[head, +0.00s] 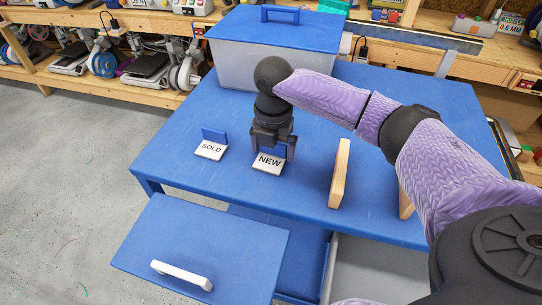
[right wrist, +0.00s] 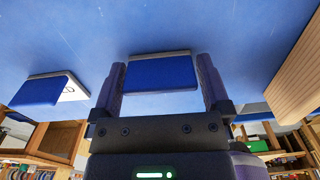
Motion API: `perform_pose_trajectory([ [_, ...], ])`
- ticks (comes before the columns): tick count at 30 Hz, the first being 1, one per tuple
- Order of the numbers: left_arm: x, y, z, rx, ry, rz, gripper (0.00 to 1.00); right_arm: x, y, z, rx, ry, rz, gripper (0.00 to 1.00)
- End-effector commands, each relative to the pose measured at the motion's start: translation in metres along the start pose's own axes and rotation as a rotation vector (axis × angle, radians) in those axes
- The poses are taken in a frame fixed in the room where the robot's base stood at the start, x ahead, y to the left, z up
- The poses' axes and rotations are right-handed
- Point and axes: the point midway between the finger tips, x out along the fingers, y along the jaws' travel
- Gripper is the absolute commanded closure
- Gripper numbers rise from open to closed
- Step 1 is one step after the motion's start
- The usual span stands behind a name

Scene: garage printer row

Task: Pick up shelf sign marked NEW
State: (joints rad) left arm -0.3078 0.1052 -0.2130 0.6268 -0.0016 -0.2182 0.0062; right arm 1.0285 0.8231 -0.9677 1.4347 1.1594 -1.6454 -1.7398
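The shelf sign marked NEW (head: 268,163) stands on the blue table, with a white lettered foot and a blue upright panel. My right gripper (head: 273,150) is down over it, with one finger on each side of the blue panel. In the right wrist view the sign's blue panel (right wrist: 160,73) sits between the two fingertips (right wrist: 161,80). The fingers are open, with little room at the panel's side edges; I see no clear grip. My left gripper is not in view.
A similar sign marked SOLD (head: 211,150) stands to the left. A wooden board (head: 340,173) stands upright to the right, with another wooden piece (head: 405,203) beyond it. A lidded bin (head: 232,65) is at the back. An open drawer with a blue front (head: 200,245) juts out in front.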

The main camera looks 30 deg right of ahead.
Motion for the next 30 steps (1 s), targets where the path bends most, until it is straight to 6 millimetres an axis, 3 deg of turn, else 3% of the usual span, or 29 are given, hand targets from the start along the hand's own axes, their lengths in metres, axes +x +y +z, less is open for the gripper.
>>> perform_pose_trajectory([
  [1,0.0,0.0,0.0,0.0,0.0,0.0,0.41,0.0,0.0,0.0,0.0,0.0,0.0,0.15],
  [9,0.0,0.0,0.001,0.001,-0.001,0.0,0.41,0.0,0.0,0.0,0.0,0.0,0.0,0.68],
  [16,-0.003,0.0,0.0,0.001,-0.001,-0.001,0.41,-0.006,0.0,0.0,0.0,-0.001,0.002,0.68],
  [24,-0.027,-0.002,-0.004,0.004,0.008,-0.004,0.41,-0.076,0.001,0.0,0.001,-0.002,0.006,0.68],
  [30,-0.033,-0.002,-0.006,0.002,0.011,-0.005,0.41,-0.101,0.001,0.0,0.001,0.001,0.003,0.68],
])
